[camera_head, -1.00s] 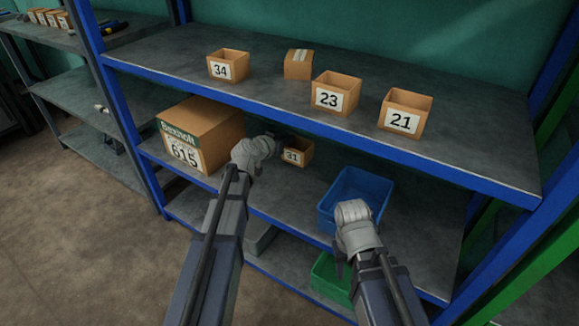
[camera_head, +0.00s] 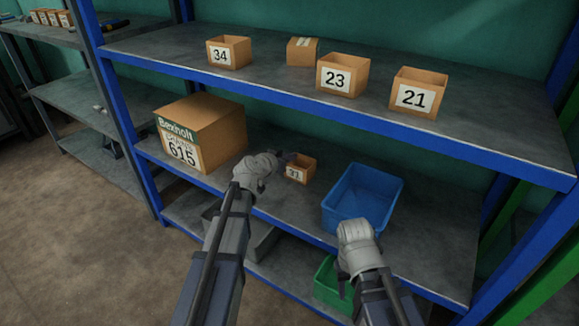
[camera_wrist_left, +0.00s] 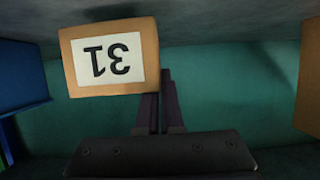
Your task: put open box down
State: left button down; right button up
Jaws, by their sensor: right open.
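The small open cardboard box labelled 31 (camera_head: 300,168) is over the middle shelf, between the large carton and the blue bin. My left gripper (camera_head: 284,157) reaches in from the left and is shut on the box's side wall. In the left wrist view the box (camera_wrist_left: 112,60) appears upside down, with one finger beside its wall and the other hidden behind it; the fingers (camera_wrist_left: 158,100) are close together. The box sits close to the grey shelf surface; I cannot tell whether it touches. My right gripper (camera_head: 343,282) is open and empty in front of the shelf, below the blue bin.
The large carton 615 (camera_head: 203,133) stands left on the middle shelf (camera_head: 425,230), the blue bin (camera_head: 362,200) right. A green bin (camera_head: 328,284) is below.

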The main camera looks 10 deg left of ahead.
pick_arm(q)
jog(key=shift+f, duration=0.7)
pick_arm(e)
jog(key=shift+f, duration=0.7)
pick_arm(q)
jog(key=shift+f+b, duration=0.25)
jog(key=shift+b, duration=0.2)
jog(key=c, duration=1.1)
grip_release()
jog(key=shift+r, duration=0.1)
pick_arm(e)
jog(key=shift+f, duration=0.15)
pick_arm(q)
jog(key=shift+r, duration=0.15)
jog(key=shift+s+r+p, duration=0.2)
jog(key=shift+s+p, duration=0.1)
jog(key=shift+p, duration=0.15)
jog(key=p+v, duration=0.4)
jog(key=v, duration=0.7)
jog(key=shift+s+a, duration=0.15)
jog(key=shift+s, duration=0.05)
pick_arm(e)
notch_tip(320, 180, up, 5)
jog(key=shift+f, duration=0.1)
